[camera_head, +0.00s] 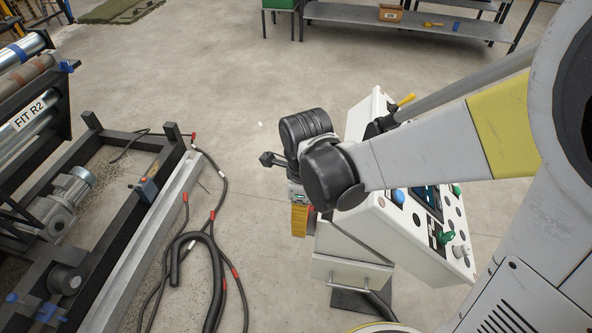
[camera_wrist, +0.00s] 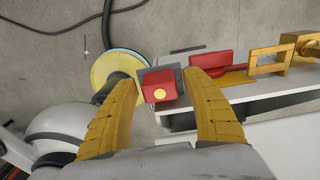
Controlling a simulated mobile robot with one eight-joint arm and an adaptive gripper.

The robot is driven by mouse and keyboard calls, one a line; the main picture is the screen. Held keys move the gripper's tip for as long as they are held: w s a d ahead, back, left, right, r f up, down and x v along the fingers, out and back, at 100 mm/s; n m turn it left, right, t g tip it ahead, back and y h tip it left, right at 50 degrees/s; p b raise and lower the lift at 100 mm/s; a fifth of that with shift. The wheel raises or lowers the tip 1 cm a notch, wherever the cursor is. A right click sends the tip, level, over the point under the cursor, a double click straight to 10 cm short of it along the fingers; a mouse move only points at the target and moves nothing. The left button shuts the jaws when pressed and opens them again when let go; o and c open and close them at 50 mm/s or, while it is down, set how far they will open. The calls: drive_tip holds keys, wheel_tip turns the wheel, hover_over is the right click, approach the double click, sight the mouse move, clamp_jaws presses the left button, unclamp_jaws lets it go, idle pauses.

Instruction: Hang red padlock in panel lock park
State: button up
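The red padlock (camera_wrist: 160,90) shows in the wrist view as a red block with a round brass-coloured spot on its near face and a grey part behind it. It sits between the yellow fingers of my gripper (camera_wrist: 162,84), which appear shut on it. In the head view my gripper (camera_head: 301,219) points down beside the left side of the white control panel (camera_head: 385,235), with a little red showing at its fingers. To the right of the padlock, in the wrist view, are a red piece (camera_wrist: 211,64) and a yellow loop-shaped bracket (camera_wrist: 268,63) along the panel's edge. The padlock's shackle is not clearly visible.
The panel carries a blue button (camera_head: 397,196), green knobs and a yellow-tipped lever (camera_head: 405,100). Black cables (camera_head: 215,265) lie on the floor to the left, beside a dark machine frame (camera_head: 110,245). A grey bench (camera_head: 410,20) stands at the back. Floor between is clear.

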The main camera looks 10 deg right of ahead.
wheel_tip(320, 180, up, 12)
idle(0.6)
